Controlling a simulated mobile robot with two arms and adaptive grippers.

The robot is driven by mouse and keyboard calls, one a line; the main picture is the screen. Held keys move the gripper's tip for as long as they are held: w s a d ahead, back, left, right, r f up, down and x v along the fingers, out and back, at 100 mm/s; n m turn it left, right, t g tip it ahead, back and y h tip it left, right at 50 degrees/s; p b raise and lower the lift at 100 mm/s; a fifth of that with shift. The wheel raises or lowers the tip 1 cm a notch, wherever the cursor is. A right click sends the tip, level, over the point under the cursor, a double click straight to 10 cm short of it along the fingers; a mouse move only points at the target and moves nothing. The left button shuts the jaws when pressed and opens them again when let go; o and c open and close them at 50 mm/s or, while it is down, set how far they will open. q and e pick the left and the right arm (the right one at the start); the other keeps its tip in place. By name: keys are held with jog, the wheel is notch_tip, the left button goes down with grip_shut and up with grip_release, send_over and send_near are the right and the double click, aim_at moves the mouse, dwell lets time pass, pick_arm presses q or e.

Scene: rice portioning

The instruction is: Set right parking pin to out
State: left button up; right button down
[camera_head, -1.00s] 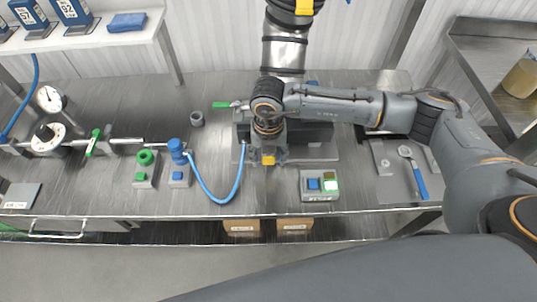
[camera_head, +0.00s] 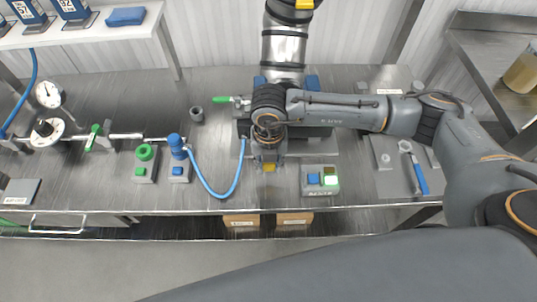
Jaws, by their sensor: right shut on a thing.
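My right gripper (camera_head: 268,160) points down at the front of a dark, block-like device (camera_head: 318,143) on the steel bench. It is shut on a small piece whose yellow end (camera_head: 269,168) shows at the fingertips. This piece appears to be the right parking pin; its shaft and hole are hidden by the gripper. How far the pin is out cannot be seen. A green-handled pin or lever (camera_head: 222,99) lies at the device's left side. My left gripper is out of view.
A control box (camera_head: 320,180) with a blue and a lit button stands right of the gripper. A blue hose (camera_head: 215,194) curves close on the left. A steel tube (camera_head: 284,45) hangs above the device. A blue-handled wrench (camera_head: 417,176) lies further right.

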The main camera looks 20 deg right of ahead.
jog(key=c, duration=1.3)
grip_release()
jog(key=shift+s, duration=0.2)
jog(key=o, duration=0.3)
jog(key=shift+a, duration=0.1)
jog(key=shift+o, duration=0.2)
jog(key=shift+s, duration=0.1)
jog(key=shift+r, duration=0.1)
jog(key=shift+w+r, duration=0.2)
jog(key=shift+r, duration=0.1)
notch_tip(320, 180, up, 11)
jog(key=shift+s+r, duration=0.15)
